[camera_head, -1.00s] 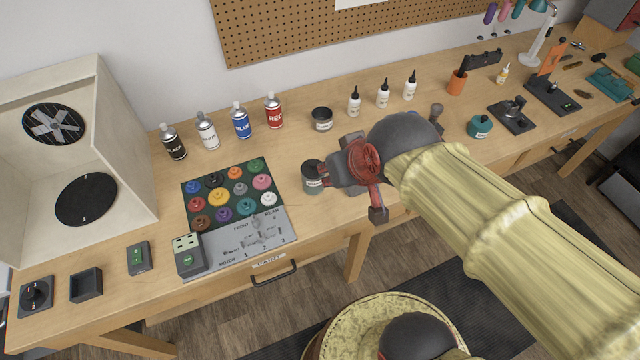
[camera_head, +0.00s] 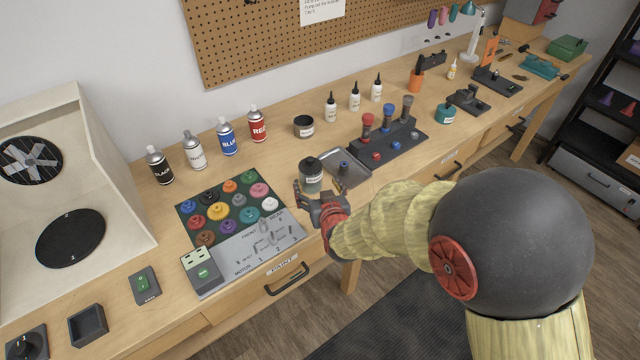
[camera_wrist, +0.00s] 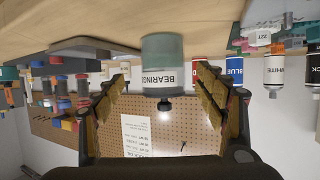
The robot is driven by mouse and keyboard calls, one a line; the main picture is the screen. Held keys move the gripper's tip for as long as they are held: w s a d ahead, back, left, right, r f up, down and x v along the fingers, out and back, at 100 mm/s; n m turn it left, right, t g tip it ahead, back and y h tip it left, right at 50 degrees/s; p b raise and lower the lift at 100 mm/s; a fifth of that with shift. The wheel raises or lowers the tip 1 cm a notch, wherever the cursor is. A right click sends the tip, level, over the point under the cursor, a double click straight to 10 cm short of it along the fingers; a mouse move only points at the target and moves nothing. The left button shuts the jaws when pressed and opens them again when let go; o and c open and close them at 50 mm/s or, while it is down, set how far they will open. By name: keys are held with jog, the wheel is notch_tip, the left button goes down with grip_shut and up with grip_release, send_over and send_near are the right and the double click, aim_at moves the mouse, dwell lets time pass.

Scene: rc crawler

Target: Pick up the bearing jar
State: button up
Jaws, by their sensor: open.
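The bearing jar (camera_head: 313,181) has a grey-green body, a dark lid and a white label. It stands upright on the bench between the gear mat and a small metal tray. In the wrist view, which is upside down, the jar (camera_wrist: 162,58) shows the word BEARING and lies between my fingers. My gripper (camera_wrist: 161,84) is open, with one finger on each side of the jar and gaps visible. In the head view, my gripper (camera_head: 317,196) is low at the jar's front side, partly hiding its base.
The gear mat (camera_head: 180,208) with colored gears is left of the jar. The metal tray (camera_head: 357,182) is close on its right, with a rack of knobbed tools (camera_head: 402,143) beyond. A dark jar (camera_head: 304,127) and spray cans (camera_head: 228,137) stand behind.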

jog(key=x, duration=0.2)
jog(key=b+x, duration=0.1)
jog(key=x, duration=0.1)
jog(key=b+x, duration=0.1)
jog(key=x, duration=0.2)
jog(key=shift+a+r, duration=0.25)
jog(key=shift+a, duration=0.05)
jog(key=shift+c, duration=0.5)
jog(key=shift+r, duration=0.1)
jog(key=c, duration=1.4)
jog(key=shift+o, duration=0.2)
